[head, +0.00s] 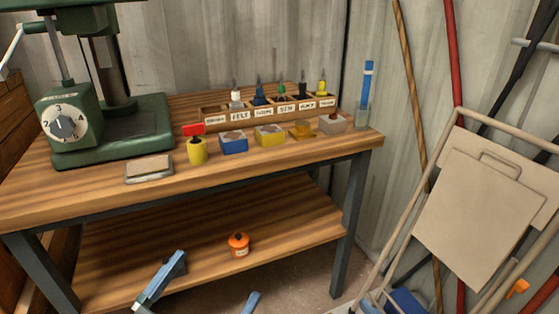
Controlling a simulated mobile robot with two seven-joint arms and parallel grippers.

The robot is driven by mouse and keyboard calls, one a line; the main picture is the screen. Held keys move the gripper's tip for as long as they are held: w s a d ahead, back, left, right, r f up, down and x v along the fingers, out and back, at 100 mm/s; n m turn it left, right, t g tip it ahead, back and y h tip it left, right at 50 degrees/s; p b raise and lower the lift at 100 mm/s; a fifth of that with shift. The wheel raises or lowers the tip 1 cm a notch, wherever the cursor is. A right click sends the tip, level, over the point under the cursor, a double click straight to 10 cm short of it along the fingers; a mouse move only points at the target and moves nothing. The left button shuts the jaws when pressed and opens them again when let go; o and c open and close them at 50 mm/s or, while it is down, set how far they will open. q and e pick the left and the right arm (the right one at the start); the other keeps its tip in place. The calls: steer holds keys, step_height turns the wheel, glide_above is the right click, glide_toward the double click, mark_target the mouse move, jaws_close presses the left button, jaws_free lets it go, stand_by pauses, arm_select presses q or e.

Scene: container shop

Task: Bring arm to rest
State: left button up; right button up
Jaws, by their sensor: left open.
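My left gripper (215,278) is at the bottom of the head view, in front of the lower shelf of the workbench. Its two blue fingers are wide apart, with nothing seen between them. One finger shows most of its length with a dark pad; only the tip of the other shows. The rest of the left arm is out of view. My right gripper is not in view.
The wooden bench (75,205) carries a green machine (110,140), a labelled rack (267,112), a yellow pot (197,150), several small boxes and a tall blue item (368,80). A folding metal frame (390,240) stands at right. Much of the lower shelf is clear.

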arm_select(q)
step_height(320, 180, down, 11)
steer(key=y+b, duration=0.1)
steer(key=b, duration=0.5)
steer(key=s+a+r+n+g+y+p, duration=0.1)
steer(key=r+p, duration=0.5)
steer(key=p, duration=1.3)
steer(key=s+a+r+n+g+y+p, duration=0.1)
steer(key=a+r+n+g+y+p, duration=0.2)
steer(key=p, duration=1.6)
step_height(320, 180, up, 3)
steer(key=a+g+y, duration=0.1)
steer(key=g+y, duration=0.1)
steer(key=g, duration=0.2)
steer(key=shift+s, duration=0.4)
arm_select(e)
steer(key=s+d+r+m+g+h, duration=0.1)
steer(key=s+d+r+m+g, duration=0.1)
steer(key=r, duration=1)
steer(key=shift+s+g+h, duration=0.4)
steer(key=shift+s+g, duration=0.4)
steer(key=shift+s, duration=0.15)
